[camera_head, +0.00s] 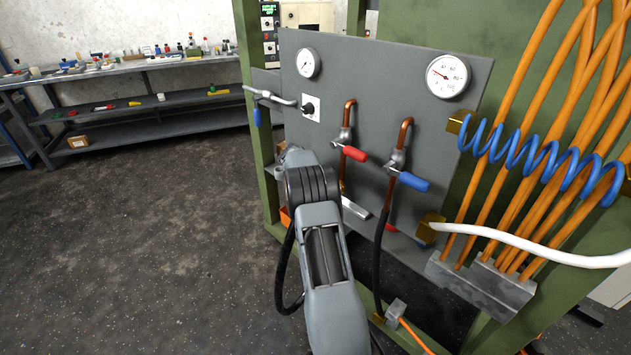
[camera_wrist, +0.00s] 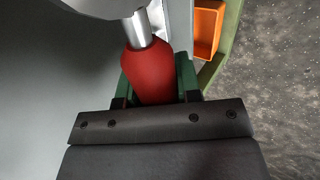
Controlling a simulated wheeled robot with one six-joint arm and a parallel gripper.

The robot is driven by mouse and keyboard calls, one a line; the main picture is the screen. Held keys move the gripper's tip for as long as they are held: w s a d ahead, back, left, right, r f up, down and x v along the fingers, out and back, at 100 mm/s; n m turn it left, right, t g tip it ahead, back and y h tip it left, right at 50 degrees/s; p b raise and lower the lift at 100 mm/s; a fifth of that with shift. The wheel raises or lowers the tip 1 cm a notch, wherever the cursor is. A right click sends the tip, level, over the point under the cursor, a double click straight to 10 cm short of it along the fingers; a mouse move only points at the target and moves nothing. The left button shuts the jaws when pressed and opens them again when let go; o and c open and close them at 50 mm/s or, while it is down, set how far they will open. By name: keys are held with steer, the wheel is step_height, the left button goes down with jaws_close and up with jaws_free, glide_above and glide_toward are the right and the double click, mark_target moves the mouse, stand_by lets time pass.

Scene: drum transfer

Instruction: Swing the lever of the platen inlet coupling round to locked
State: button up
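In the wrist view a lever with a red grip (camera_wrist: 150,68) on a bright metal shank (camera_wrist: 138,28) runs down between the green fingers of my gripper (camera_wrist: 156,88). The red grip fills the gap, with a finger against each side, so my gripper looks shut on it. A pale rounded body at the top edge is cut off. In the head view my own arm stands in front of the panel's lower left and hides my gripper, this lever and its coupling. The lever's locked mark is not visible.
The grey panel (camera_head: 330,80) carries two gauges and two copper pipes with a red-handled valve (camera_head: 355,153) and a blue-handled valve (camera_head: 413,181). An orange bin (camera_wrist: 207,28) is beside the lever. Black hoses hang below the valves (camera_head: 377,265). Open floor (camera_head: 150,230) lies left.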

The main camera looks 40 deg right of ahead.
steer(key=o, duration=0.5)
steer(key=shift+f, duration=0.15)
steer(key=v, duration=1.3)
steer(key=shift+a+r+p, duration=0.2)
steer(key=shift+r+p, duration=0.1)
steer(key=shift+r, duration=0.05)
